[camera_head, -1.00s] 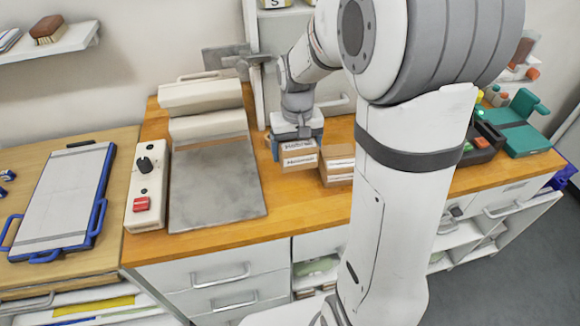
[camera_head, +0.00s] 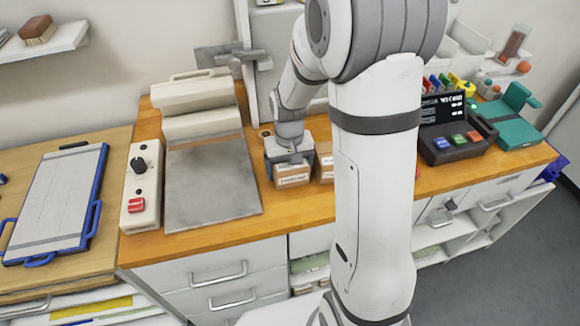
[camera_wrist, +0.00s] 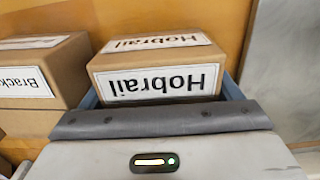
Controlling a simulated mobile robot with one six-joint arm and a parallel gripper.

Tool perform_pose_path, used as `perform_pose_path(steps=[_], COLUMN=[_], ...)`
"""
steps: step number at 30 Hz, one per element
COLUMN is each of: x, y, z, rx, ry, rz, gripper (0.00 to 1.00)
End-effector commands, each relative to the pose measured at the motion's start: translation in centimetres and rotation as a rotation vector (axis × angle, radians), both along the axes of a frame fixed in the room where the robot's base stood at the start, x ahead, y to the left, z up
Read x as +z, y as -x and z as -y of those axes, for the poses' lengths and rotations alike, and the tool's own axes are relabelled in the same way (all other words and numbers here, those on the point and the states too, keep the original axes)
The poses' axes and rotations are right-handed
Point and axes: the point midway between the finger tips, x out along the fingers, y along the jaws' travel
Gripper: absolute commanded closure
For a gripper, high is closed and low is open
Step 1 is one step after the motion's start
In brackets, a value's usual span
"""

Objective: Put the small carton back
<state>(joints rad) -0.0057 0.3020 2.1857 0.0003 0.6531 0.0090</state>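The small carton (camera_wrist: 160,70) is brown cardboard with white labels reading roughly "Hobnail", upside down in the wrist view. My gripper (camera_head: 290,160) is shut on it, with blue fingers along its left and right sides; the wrist view (camera_wrist: 160,98) shows these fingers too. In the head view the carton (camera_head: 292,176) is upright under my gripper, at or just above the wooden counter. I cannot tell whether its underside touches the wood. A second brown carton (camera_wrist: 40,80), labelled "Brack...", stands beside it; in the head view it (camera_head: 324,165) is partly behind my arm.
A grey plate machine (camera_head: 212,185) and a white control box (camera_head: 141,190) are left of the carton on the wooden counter (camera_head: 190,238). A dark device with coloured buttons (camera_head: 452,142) and a teal case (camera_head: 512,130) are at the right. My arm covers the middle.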

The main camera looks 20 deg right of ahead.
Motion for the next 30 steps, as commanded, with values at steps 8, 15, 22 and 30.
perform_pose_path(steps=[8, 15, 22, 30], x=[0.0, 0.7, 4.9, 10.3], y=[0.0, 0.0, -0.1, -0.1], z=[0.0, 0.0, -0.1, -0.1], rx=[0.001, 0.001, 0.001, 0.002], ry=[0.000, 0.000, 0.000, 0.000], rz=[-0.001, 0.001, 0.006, 0.004], gripper=[0.00, 0.00, 0.00, 0.00])
